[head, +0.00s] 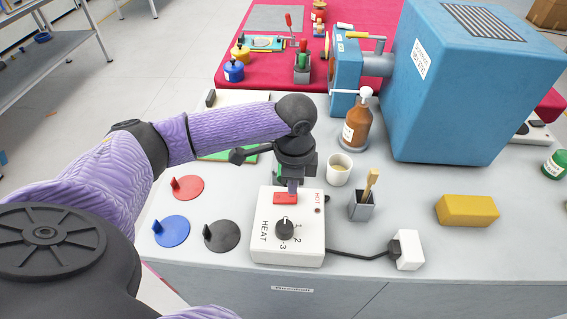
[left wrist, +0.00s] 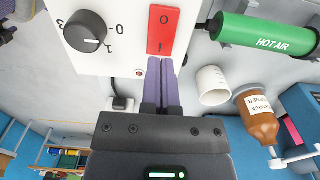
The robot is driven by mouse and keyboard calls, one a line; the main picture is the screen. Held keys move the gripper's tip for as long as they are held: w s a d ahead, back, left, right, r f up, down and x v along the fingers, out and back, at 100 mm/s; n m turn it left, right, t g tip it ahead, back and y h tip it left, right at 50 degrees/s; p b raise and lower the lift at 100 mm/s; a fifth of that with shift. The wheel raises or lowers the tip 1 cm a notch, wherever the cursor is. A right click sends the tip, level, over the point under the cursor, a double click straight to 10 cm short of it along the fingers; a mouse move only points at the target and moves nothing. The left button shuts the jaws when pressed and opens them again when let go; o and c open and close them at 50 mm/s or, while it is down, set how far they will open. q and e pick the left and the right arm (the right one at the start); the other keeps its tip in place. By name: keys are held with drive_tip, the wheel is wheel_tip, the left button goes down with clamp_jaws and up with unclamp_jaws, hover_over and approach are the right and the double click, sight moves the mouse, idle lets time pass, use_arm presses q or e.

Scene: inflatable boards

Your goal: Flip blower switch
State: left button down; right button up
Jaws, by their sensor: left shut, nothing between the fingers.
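The red rocker switch (head: 284,198) is on top of the white control box (head: 290,251), above a black HEAT knob (head: 285,230). In the left wrist view, the switch (left wrist: 163,30) carries the marks O and I. My left gripper (head: 292,188) is shut and empty, pointing down at the switch. Its purple fingertips (left wrist: 161,66) lie at or just over the switch's I end; I cannot tell if they touch. A green hot air tool (left wrist: 265,38) lies beside the box, mostly hidden by my arm in the head view. My right gripper is not in view.
A white cup (head: 339,169), brown bottle (head: 358,124) and brush holder (head: 361,207) stand right of the box. A cable runs to a white plug block (head: 407,249). Red, blue and black discs (head: 221,236) lie left. A yellow block (head: 467,210) and blue machine (head: 470,85) are farther right.

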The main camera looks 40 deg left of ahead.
sight(292, 197)
use_arm(q)
drive_tip(key=shift+f+b, duration=0.35)
drive_tip(key=shift+f, duration=0.9)
idle(0.8)
wheel_tip(292, 197, up, 7)
drive_tip(key=p, duration=0.9)
drive_tip(key=shift+r, duration=0.15)
